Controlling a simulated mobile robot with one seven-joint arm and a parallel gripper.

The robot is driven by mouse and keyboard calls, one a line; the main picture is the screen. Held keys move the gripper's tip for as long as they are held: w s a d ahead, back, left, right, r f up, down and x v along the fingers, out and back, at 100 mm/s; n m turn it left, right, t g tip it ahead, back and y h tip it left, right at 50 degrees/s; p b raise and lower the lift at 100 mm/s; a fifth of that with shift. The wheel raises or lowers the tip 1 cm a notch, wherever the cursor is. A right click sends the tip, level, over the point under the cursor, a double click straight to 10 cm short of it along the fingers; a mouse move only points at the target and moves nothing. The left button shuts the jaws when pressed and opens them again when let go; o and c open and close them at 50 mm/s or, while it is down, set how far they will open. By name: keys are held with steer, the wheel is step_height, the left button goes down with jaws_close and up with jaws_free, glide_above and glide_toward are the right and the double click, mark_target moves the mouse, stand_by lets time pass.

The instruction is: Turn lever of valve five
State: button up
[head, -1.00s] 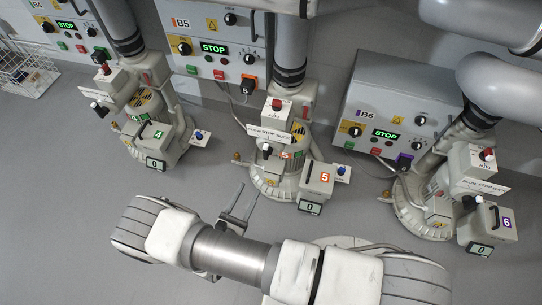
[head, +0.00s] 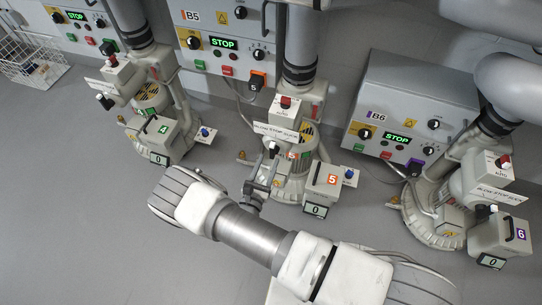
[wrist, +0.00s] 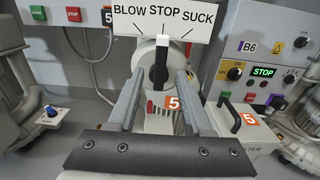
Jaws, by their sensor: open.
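Valve five stands on the blower marked with an orange 5 (head: 332,180) in the middle of the head view. Its sign (wrist: 161,18) reads BLOW STOP SUCK. The black lever (wrist: 160,66) with a white end stands upright below STOP in the wrist view; it is small in the head view (head: 272,147). My gripper (head: 265,172) is at the front of this blower, by the valve. In the wrist view its two fingers (wrist: 160,84) are open, one on each side of the lever. I see no clear contact with the lever.
Blower 4 (head: 150,128) stands to the left and blower 6 (head: 505,236) to the right. Control box B5 (head: 207,20) is behind, and box B6 (head: 385,110) is behind right; both show STOP. A wire basket (head: 35,70) is at far left. The grey floor (head: 80,220) in front left is clear.

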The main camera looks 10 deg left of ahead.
mark_target(272, 154)
steer(key=shift+w+d+b, duration=0.2)
steer(key=shift+w+b, duration=0.1)
steer(key=shift+w, duration=1.6)
jaws_close()
